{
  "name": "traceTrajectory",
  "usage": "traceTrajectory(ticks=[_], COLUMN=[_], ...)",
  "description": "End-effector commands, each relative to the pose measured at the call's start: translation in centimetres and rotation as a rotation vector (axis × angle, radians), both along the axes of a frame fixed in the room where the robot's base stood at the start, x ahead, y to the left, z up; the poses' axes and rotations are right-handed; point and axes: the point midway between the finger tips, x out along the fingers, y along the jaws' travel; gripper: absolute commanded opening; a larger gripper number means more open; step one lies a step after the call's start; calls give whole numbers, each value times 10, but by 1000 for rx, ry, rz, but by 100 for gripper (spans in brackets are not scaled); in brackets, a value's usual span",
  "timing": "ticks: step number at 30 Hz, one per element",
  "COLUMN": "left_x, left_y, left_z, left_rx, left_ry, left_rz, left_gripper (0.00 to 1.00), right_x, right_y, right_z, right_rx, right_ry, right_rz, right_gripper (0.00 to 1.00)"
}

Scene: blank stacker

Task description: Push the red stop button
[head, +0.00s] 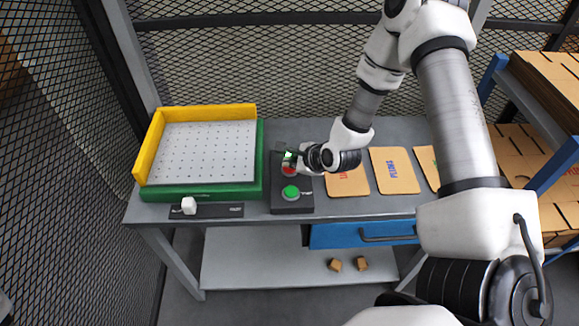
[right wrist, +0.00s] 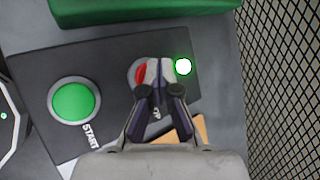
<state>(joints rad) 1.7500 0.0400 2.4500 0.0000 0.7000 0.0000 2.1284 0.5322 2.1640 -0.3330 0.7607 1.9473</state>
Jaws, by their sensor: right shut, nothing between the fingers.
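The red stop button (head: 288,171) is on the dark control box (head: 292,208), mostly hidden by my right gripper (head: 291,160). In the right wrist view, a red edge of the stop button (right wrist: 140,74) shows just left of the shut, empty fingertips (right wrist: 157,74). The fingertips are over the button; I cannot tell whether they touch it. The green start button (right wrist: 73,101) is on the same box, to the left in the wrist view. A small lamp (right wrist: 183,66) glows green beside the fingertips. My left gripper is not in view.
A perforated plate (head: 205,150) with yellow and green rails stands left of the box. A white knob (head: 189,205) sits on a dark slider strip in front. Labelled tan cards (head: 394,171) lie to the right. Wire mesh (head: 270,60) closes off the back.

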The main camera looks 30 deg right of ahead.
Motion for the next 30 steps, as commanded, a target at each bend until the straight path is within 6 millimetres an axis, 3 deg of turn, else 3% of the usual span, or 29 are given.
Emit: traceTrajectory(ticks=[16, 30], left_x=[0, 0], left_y=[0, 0], left_z=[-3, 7], left_rx=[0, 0], left_ry=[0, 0], left_rz=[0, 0], left_gripper=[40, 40], right_x=[0, 0], right_y=[0, 0], right_z=[-2, 15], right_rx=[0, 0], right_ry=[2, 1], right_rz=[-1, 1], right_gripper=[0, 0])
